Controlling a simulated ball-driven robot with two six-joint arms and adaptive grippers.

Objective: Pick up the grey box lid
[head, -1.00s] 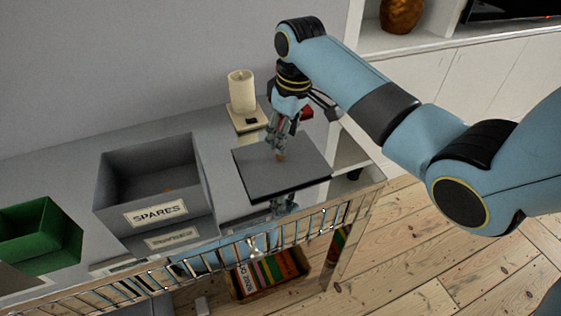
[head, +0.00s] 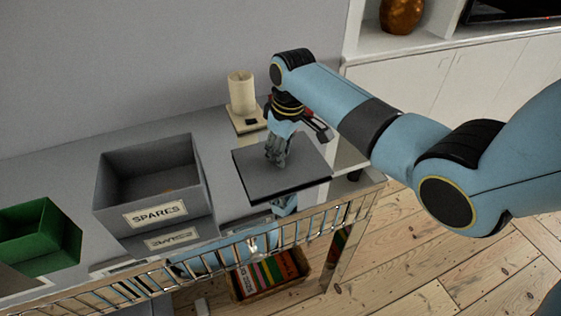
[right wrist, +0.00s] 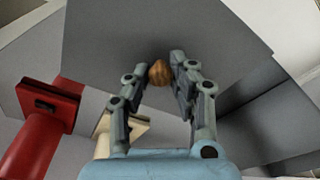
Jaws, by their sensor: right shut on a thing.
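The grey box lid (head: 305,178) is a flat dark-grey square with a dark edge, lying level at the right end of the sideboard top. Its small wooden knob (right wrist: 159,73) shows between my fingers in the right wrist view, and the lid's grey face (right wrist: 115,40) spreads around it. My right gripper (head: 277,162) points down at the middle of the lid and is shut on the knob; the fingers hide the knob in the head view. The open grey box labelled SPARES (head: 155,215) stands left of the lid. My left gripper is not in view.
A candle (head: 241,92) on a small base stands behind the lid, with a red object (right wrist: 45,120) near it, seen in the right wrist view. A green box (head: 45,235) sits far left. A rail (head: 300,232) runs along the front, with a crate (head: 268,275) below.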

